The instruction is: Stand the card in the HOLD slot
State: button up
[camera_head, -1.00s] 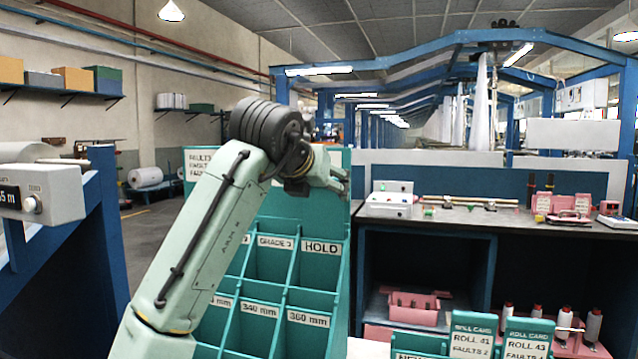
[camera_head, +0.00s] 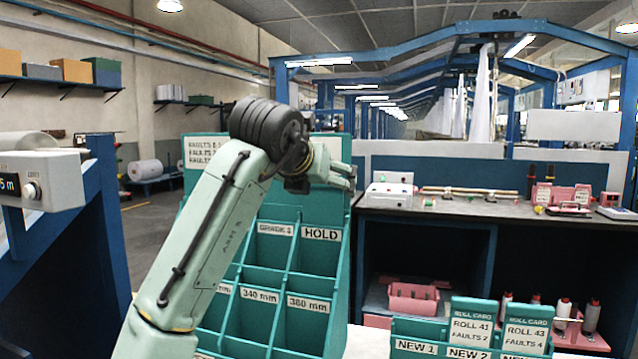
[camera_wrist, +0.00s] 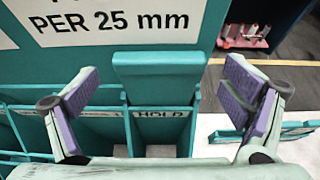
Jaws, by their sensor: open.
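In the wrist view, my gripper (camera_wrist: 160,108) is open, its purple-padded fingers wide apart and nothing shut between them. A plain teal panel (camera_wrist: 160,78), which looks like the card, shows between the fingers, just behind the HOLD label (camera_wrist: 161,113). There is a gap between it and each finger. I see no print on it, and its lower part is hidden. In the head view, my gripper (camera_head: 345,178) is above the HOLD slot (camera_head: 321,234) of the teal rack (camera_head: 345,265); the card cannot be made out there.
The rack's printed board (camera_wrist: 60,75) rises close behind the fingers. Roll cards (camera_head: 471,322) (camera_head: 526,326) stand in a teal holder (camera_head: 395,329) at the lower right. A workbench (camera_head: 455,205) with small devices stands behind. The slots in front of HOLD look empty.

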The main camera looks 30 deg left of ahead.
jog(key=v, duration=1.2)
dwell(0.3)
